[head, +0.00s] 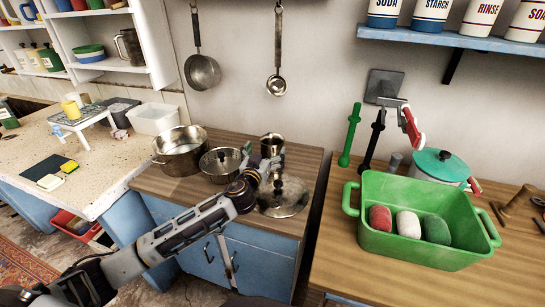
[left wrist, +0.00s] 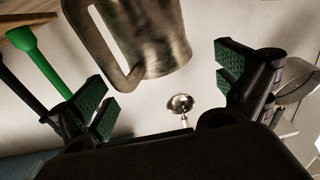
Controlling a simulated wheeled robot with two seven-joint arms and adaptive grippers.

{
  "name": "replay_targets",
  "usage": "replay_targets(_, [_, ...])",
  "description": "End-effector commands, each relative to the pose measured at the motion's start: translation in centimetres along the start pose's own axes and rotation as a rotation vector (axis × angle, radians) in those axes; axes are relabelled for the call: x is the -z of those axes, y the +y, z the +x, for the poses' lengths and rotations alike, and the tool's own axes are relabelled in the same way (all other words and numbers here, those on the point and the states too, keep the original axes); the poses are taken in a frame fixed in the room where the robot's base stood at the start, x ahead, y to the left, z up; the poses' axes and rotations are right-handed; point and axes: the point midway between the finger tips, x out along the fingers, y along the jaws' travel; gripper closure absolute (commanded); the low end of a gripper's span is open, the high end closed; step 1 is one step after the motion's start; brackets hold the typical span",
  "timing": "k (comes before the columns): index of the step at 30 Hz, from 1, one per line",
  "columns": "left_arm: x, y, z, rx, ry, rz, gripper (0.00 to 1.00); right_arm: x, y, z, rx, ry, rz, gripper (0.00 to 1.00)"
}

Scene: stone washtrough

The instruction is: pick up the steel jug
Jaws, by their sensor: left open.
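The steel jug (head: 271,143) stands upright on the wooden counter against the wall, just beyond my left gripper. My left gripper (head: 273,169) is open and empty in front of it, and partly hides its lower part. In the left wrist view the jug (left wrist: 160,38) appears upside down at the top, with its handle toward the left finger. The open green-padded fingers (left wrist: 165,90) lie on either side below it in the picture. I cannot tell the exact gap between fingers and jug. My right gripper is not in view.
A large pot (head: 180,152) and a smaller pan (head: 220,164) stand left of the jug. A steel lid (head: 284,196) lies close under the gripper. A ladle (head: 277,84) hangs above. A green tub (head: 425,253) stands on the right counter.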

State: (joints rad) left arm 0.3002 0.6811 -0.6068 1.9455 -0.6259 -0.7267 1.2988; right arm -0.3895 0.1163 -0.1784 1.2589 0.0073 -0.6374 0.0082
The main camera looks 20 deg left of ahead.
Motion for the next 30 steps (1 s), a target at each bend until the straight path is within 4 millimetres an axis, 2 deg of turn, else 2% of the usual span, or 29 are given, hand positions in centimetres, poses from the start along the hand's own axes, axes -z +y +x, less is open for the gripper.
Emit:
replay_targets(24, [-0.2,0.2,4.7,0.000,0.000,0.001,0.00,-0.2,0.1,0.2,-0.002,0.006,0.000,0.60])
replay_targets(30, [-0.1,0.2,5.1,0.001,0.000,0.000,0.00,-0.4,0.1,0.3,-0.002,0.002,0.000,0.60])
